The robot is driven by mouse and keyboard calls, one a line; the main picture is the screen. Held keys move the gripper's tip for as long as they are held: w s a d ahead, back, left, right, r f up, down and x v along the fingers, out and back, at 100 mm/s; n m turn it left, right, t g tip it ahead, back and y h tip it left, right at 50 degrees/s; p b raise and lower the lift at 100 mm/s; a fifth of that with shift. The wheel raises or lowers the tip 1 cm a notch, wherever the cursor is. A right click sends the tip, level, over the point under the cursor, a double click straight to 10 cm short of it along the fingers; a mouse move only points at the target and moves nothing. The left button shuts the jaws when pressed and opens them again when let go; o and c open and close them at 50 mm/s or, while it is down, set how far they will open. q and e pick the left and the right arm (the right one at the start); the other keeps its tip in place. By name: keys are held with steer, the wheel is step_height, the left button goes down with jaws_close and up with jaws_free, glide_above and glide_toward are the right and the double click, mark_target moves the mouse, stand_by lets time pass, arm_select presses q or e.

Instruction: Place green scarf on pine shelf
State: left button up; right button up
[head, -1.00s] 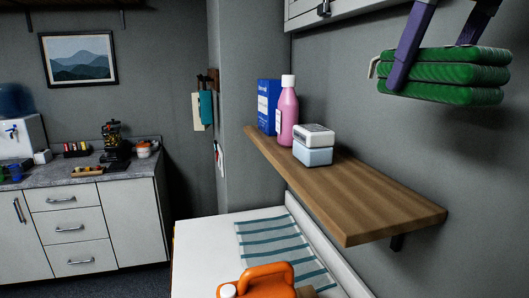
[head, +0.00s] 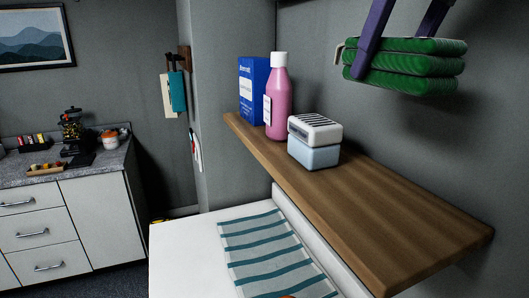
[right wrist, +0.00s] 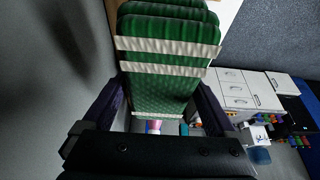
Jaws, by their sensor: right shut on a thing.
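The green scarf (head: 412,66) is a folded stack of thick green layers with a pale fringe. My right gripper (head: 388,50) is shut on it and holds it in the air, above the shelf and apart from it. The scarf (right wrist: 168,70) fills the space between the fingers in the right wrist view (right wrist: 160,100). The pine shelf (head: 400,215) is a brown wooden board on the grey wall. Its near half is bare. My left gripper is not in view.
A blue box (head: 257,92), a pink bottle (head: 277,105) and a grey-and-blue container (head: 314,142) stand on the shelf's far half. Below is a white surface (head: 185,245) with a striped towel (head: 265,250). A counter (head: 100,160) stands at the left.

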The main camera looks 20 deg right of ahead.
steer(key=f+p, duration=0.1)
steer(key=f, duration=0.5)
steer(key=f+p, duration=0.2)
steer(key=f, duration=0.5)
steer(key=shift+s, duration=0.2)
step_height(320, 180, down, 4)
steer(key=shift+p, duration=0.6)
steer(key=shift+f, duration=0.5)
steer(key=shift+f, duration=0.1)
steer(key=o, duration=1.2)
steer(key=shift+c, duration=0.2)
